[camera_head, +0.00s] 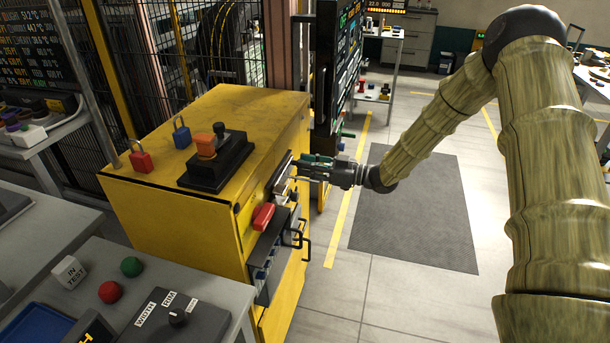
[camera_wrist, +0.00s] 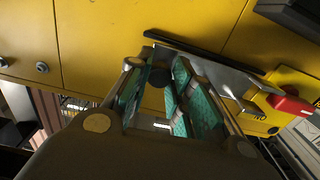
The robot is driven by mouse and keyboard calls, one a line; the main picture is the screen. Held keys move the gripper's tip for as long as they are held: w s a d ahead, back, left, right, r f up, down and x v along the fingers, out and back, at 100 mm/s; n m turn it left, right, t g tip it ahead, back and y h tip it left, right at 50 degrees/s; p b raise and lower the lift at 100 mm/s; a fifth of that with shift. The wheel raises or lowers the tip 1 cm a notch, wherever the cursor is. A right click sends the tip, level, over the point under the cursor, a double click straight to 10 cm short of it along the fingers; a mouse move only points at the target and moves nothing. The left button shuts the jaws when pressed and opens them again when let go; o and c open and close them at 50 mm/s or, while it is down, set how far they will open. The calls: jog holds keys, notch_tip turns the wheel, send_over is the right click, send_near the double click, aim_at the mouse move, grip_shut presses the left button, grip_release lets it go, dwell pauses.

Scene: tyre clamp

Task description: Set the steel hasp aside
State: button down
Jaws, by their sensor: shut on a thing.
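The steel hasp (camera_head: 283,178) is a bright metal piece on the side face of the yellow cabinet, just below its top edge. In the wrist view it shows as a long grey plate (camera_wrist: 222,72) slanting down to the right. My gripper (camera_head: 299,166) is at the hasp, with green-padded fingers. In the wrist view my gripper (camera_wrist: 165,85) is shut on the hasp at a dark rounded part between the pads. The fingers hide part of the grip.
The yellow cabinet (camera_head: 190,225) carries red (camera_head: 141,160) and blue (camera_head: 182,136) padlocks and a black box with an orange block (camera_head: 205,145). A red handle (camera_head: 263,216) and a dark panel (camera_head: 270,262) are below the hasp. Floor by the grey mat (camera_head: 420,220) is clear.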

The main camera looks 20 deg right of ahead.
jog(key=shift+w+d+r, duration=0.15)
jog(key=shift+w+d, duration=0.25)
jog(key=shift+w, duration=0.2)
jog(key=c, duration=1.5)
grip_release()
jog(key=shift+o, duration=1.3)
jog(key=shift+w+d, duration=0.1)
jog(key=v, duration=1.2)
